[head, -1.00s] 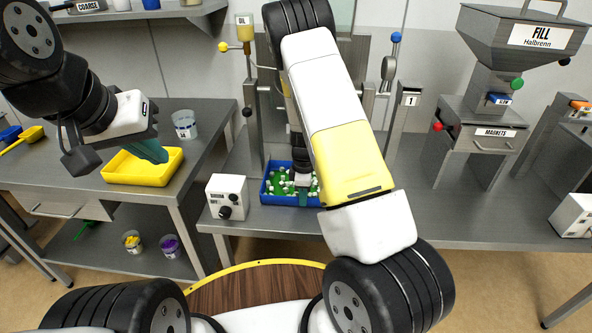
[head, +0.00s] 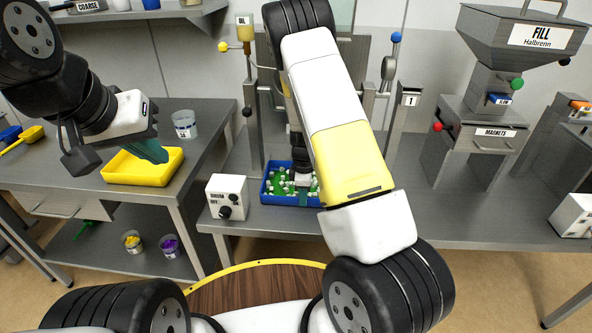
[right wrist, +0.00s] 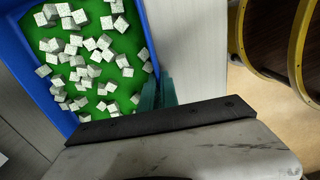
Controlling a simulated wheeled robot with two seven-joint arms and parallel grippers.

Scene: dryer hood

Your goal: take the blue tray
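The blue tray (head: 266,190) stands on the metal bench near its front edge, with a green floor and many small white cubes inside. It fills the upper left of the right wrist view (right wrist: 50,95). My right gripper (right wrist: 160,92) is at the tray's near wall, one teal finger on the inside and one on the outside, close together with the rim pinched between them. My right arm hides the tray's right part in the head view. My left gripper (head: 152,152) hangs above a yellow tray (head: 140,178); its finger gap is not clear.
A white control box (head: 228,197) stands just left of the blue tray. A metal press frame rises behind it. A hopper machine (head: 490,110) stands on the right of the bench. The bench between is mostly clear. A cup (head: 184,125) stands on the left table.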

